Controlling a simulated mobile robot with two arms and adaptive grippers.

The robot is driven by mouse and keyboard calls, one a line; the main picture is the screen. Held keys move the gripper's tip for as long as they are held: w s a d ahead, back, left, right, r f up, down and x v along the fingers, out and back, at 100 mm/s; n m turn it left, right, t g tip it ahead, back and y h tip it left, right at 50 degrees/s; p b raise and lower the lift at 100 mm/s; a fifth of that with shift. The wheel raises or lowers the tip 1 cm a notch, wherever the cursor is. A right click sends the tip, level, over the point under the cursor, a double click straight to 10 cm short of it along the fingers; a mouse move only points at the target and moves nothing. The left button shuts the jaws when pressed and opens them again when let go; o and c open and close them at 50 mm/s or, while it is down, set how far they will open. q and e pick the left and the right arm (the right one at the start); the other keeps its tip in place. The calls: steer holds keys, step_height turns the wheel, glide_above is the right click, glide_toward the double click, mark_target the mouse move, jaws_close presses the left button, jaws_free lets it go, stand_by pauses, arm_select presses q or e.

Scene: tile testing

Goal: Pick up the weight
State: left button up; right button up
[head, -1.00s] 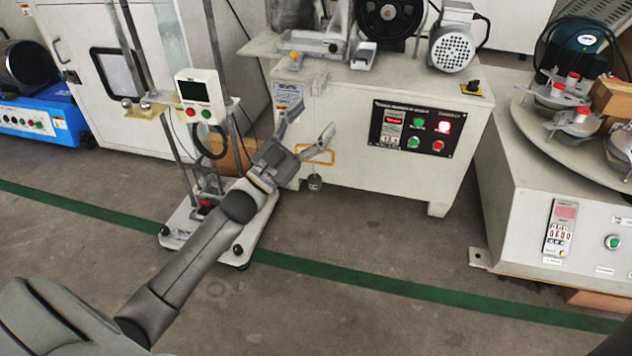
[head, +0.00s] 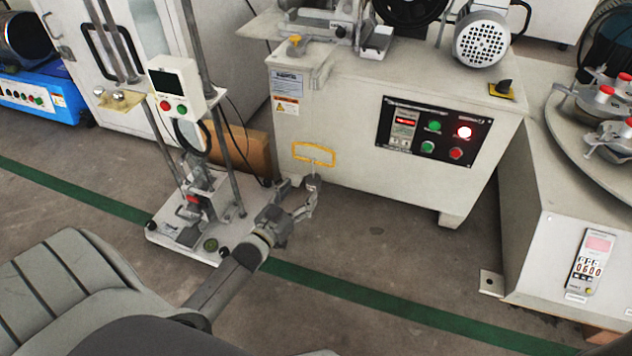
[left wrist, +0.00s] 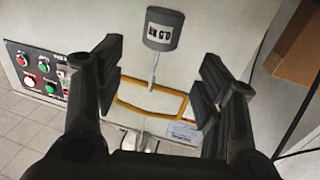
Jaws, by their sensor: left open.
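The weight (left wrist: 164,29) is a dark grey cylinder with a white 0.5 KG label, seen upside down in the left wrist view. It hangs on a thin metal rod at the yellow-orange handle frame (head: 313,153) on the front of the white machine. My left gripper (head: 298,190) is open just below this frame. In the left wrist view its fingers (left wrist: 163,78) stand on both sides of the rod, with the weight above the gap and not clasped. In the head view the weight cannot be told apart from the fingers. My right gripper is out of view.
The white machine (head: 350,110) with its black control panel (head: 428,130) stands behind the gripper. A test stand with a white base (head: 165,232) is close on the left. A second white machine (head: 560,230) stands at the right. Floor between the machines is clear.

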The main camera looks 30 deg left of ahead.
mark_target(313, 176)
arm_select(q)
steer(key=w+b, duration=0.1)
steer(key=w, duration=0.1)
steer(key=shift+w+f, duration=0.1)
steer(key=shift+w, duration=0.2)
steer(key=w+b, duration=0.4)
steer(key=shift+w+a+r, duration=0.1)
steer(key=shift+w+r, duration=0.1)
steer(key=shift+w, duration=0.05)
steer(key=shift+w+r, duration=0.1)
steer(key=shift+w, duration=0.3)
steer(key=shift+c, duration=0.3)
jaws_close()
steer(key=shift+r, duration=0.1)
